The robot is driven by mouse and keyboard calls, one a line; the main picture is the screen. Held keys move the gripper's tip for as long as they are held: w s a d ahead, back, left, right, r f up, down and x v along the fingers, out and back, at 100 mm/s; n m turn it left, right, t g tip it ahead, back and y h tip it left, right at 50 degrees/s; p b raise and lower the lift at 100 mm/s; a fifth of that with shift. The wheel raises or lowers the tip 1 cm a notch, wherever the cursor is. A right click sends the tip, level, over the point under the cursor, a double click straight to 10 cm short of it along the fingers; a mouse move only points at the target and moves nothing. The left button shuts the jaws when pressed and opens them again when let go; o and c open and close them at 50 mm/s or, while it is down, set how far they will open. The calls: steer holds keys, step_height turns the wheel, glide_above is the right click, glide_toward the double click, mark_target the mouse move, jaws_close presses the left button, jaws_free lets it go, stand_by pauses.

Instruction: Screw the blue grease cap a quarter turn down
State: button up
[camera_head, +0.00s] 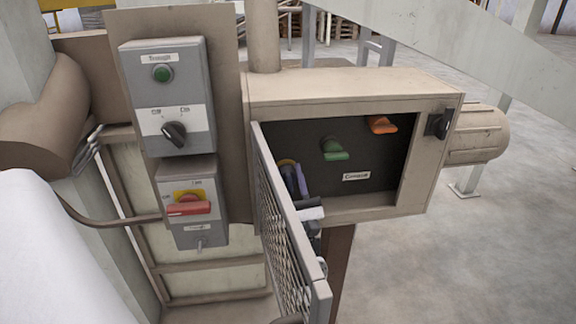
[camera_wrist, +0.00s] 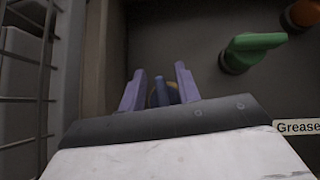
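My gripper (camera_wrist: 160,85) has two purple-grey fingers, which stand apart inside the box, pointing at its dark back panel. A dark blue piece (camera_wrist: 160,92), seemingly the wing of the blue grease cap, shows between the fingers in the wrist view, with a gap on each side. A yellowish round part (camera_wrist: 174,95) shows behind it.
A green winged cap (camera_head: 334,149) and an orange one (camera_head: 381,124) sit right of my gripper. The mesh door (camera_head: 285,235) stands open close on the left. The box (camera_head: 345,88) has a black latch knob (camera_head: 439,124). Switch boxes (camera_head: 168,97) hang further left.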

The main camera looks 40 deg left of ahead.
steer(key=shift+w+a+r, duration=0.15)
steer(key=shift+a+r, duration=0.2)
jaws_close()
steer(key=b, duration=0.1)
steer(key=m+t+b, duration=0.1)
steer(key=b, duration=0.1)
steer(key=shift+d+f+m+t+h, duration=0.1)
steer(key=shift+f+m+t+h, duration=0.2)
steer(key=shift+h, duration=0.1)
steer(key=shift+w+r+m+t+h+b, duration=0.15)
steer(key=shift+r+m+t+h+b, duration=0.1)
steer(key=shift+m+t+h+b, duration=0.55)
jaws_free()
